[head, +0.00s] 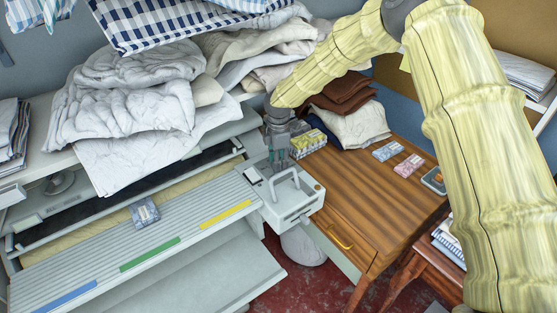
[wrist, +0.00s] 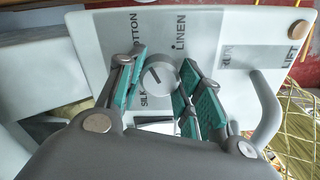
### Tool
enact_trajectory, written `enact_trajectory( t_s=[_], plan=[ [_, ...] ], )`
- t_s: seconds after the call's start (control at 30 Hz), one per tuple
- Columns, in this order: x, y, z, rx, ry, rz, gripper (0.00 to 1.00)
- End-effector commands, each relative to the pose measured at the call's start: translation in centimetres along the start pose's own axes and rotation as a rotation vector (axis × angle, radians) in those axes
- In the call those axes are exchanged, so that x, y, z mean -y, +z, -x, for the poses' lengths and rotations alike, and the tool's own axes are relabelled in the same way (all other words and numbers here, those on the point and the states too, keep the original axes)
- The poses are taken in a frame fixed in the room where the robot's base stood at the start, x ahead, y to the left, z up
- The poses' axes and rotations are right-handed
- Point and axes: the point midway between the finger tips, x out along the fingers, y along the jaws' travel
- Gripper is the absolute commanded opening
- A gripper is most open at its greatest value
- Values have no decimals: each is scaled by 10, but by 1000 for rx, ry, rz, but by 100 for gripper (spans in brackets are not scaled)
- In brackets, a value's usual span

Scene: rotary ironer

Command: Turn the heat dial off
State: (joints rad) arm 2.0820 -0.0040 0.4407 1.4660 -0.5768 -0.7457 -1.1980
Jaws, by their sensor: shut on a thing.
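The heat dial (wrist: 157,79) is a small round grey knob with a pale mark, on the top panel of the ironer's end housing (head: 298,205). Labels SILK, COTTON and LINEN stand around it; I cannot tell for sure which label the mark points at. My gripper (wrist: 160,83) has its teal-padded fingers on either side of the dial, shut on it. In the head view my gripper (head: 279,160) is pointed down at the housing's back left, and the dial is hidden there.
A lift handle (wrist: 266,110) rises from the housing beside my gripper. The ironer's slatted feed board (head: 120,245) extends left, with a small patterned packet (head: 144,212) on it. Piled linen (head: 130,95) lies behind. A wooden table (head: 365,195) stands at right with small boxes.

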Motion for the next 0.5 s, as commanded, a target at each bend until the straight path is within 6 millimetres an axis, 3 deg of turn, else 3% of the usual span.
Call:
enact_trajectory(
  t_s=[0.5],
  plan=[
    [3, 0, -4, 0, -7, 81, 12]
  ],
)
